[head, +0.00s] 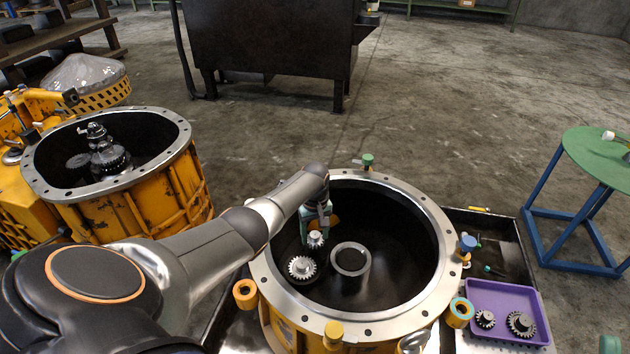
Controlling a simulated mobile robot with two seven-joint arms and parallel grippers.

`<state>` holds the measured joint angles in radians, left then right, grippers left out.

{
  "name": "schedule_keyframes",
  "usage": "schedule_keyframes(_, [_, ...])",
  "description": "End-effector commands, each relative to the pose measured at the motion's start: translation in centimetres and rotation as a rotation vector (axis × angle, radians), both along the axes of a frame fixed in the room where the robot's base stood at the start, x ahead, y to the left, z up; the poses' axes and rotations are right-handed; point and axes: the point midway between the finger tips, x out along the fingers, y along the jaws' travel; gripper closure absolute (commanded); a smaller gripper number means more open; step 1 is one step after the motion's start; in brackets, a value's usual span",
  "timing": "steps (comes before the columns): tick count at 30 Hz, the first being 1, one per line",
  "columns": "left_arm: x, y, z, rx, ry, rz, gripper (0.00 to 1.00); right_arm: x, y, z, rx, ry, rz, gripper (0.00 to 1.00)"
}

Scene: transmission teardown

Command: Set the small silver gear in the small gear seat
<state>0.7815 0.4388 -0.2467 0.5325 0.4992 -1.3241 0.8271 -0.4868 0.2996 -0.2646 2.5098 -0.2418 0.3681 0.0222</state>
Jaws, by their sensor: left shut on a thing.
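My left gripper (317,222) reaches down inside the open round housing (435,285). It is shut on the small silver gear (315,240), which shows just below the fingers. A larger silver gear (301,267) sits on the housing floor, just below and left of the held gear in the picture. A pale ring-shaped seat (350,260) stands on the floor to the right of both gears. I cannot tell whether the held gear touches anything below it. I cannot make out which feature is the small gear seat. My right gripper is not in view.
The housing's metal rim (420,200) surrounds my left arm's reach, with coloured knobs and fittings around it. A purple tray (535,300) with two dark gears lies at right. A second orange housing (165,185) stands left, a green-topped stool (590,155) far right.

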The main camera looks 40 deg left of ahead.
Motion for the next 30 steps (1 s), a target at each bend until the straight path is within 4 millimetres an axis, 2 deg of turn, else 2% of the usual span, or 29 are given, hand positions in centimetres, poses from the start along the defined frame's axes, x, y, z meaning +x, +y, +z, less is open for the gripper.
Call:
schedule_keyframes(16, [0.0, -0.2, 0.1, 0.0, -0.002, -0.001, 1.0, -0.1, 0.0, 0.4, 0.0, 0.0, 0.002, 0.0])
schedule_keyframes(30, [0.0, -0.2, -1.7, -0.001, -0.002, 0.0, 1.0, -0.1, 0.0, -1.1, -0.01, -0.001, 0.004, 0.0])
